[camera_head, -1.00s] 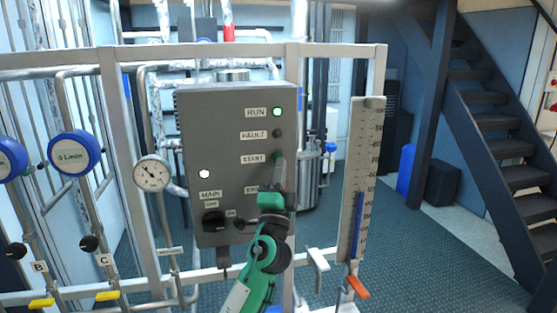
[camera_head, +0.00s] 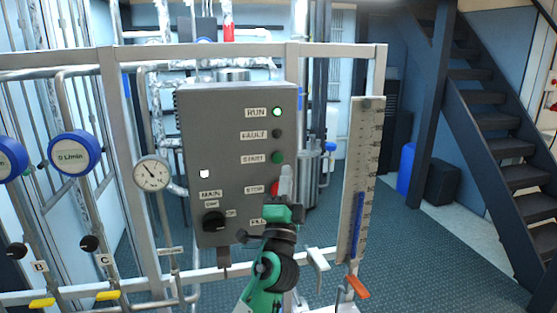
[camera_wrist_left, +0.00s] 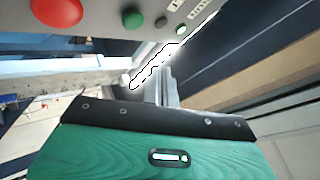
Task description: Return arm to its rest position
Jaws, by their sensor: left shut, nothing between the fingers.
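My left gripper (camera_head: 286,180) is shut and empty. Its green and black arm comes up from the bottom of the head view. The fingertips are in front of the lower right part of the grey control panel (camera_head: 225,130), beside the red STOP button (camera_head: 275,188), which they partly cover. The green START button (camera_head: 277,157) is uncovered above them. The RUN lamp (camera_head: 277,112) glows green. In the left wrist view the shut fingers (camera_wrist_left: 165,85) point away below the panel face, apart from the red button (camera_wrist_left: 57,12) and green button (camera_wrist_left: 132,17). My right gripper is not in view.
A metal pipe frame (camera_head: 330,50) surrounds the panel. A level gauge (camera_head: 362,180) with an orange valve handle (camera_head: 357,287) stands to the right. A pressure gauge (camera_head: 152,173) and blue flow meters (camera_head: 74,153) are to the left. Open floor (camera_head: 430,250) lies right, before the stairs (camera_head: 490,120).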

